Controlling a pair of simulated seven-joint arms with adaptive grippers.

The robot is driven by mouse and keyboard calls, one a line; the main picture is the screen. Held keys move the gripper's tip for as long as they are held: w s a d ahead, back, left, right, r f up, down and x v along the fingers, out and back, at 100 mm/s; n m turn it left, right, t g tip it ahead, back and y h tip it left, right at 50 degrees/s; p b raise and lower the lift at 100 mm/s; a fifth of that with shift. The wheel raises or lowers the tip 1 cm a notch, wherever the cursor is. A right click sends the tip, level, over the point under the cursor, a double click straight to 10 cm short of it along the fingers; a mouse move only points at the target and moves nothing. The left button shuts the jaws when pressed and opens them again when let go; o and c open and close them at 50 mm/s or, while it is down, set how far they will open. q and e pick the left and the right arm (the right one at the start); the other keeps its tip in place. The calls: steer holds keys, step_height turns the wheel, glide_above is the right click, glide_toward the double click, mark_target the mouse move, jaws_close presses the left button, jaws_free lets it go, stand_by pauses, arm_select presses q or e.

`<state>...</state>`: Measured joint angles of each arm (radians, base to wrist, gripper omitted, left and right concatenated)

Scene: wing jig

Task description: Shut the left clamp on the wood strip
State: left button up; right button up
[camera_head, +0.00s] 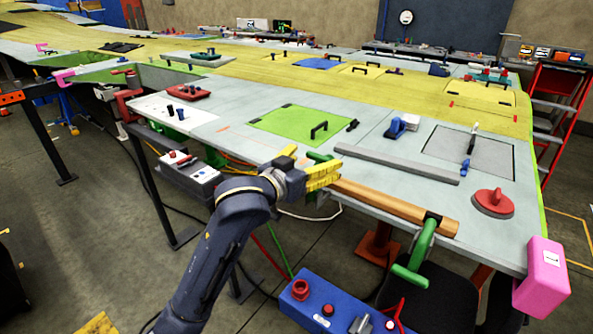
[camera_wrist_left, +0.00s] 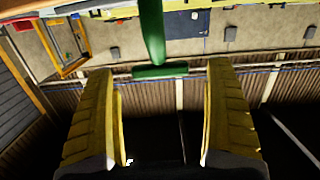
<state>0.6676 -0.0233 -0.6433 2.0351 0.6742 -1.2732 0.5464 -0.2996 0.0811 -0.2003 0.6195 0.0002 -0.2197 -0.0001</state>
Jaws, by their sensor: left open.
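The wood strip (camera_head: 385,203) lies along the front edge of the wing panel. The left clamp (camera_head: 319,157) is green and sits at the strip's left end, mostly hidden behind my left gripper (camera_head: 328,174). In the left wrist view, its green screw and crossbar handle (camera_wrist_left: 160,71) show between the tips of my yellow fingers. The fingers are open, with a gap on both sides of the handle. Whether the clamp's jaw touches the strip is hidden. A second green clamp (camera_head: 424,243) stands at the strip's right end, its handle hanging below the edge. My right gripper is out of view.
A grey bar (camera_head: 397,163) lies on the panel behind the strip. A red suction-like disc (camera_head: 493,202) and a pink block (camera_head: 543,277) are at the right. A blue control box (camera_head: 335,310) stands below the front edge. A green panel (camera_head: 300,126) lies farther back.

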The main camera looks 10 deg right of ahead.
arm_select(q)
steer(key=v, duration=0.8)
steer(key=shift+s+a, duration=0.25)
steer(key=shift+s, duration=0.05)
steer(key=shift+w, duration=0.1)
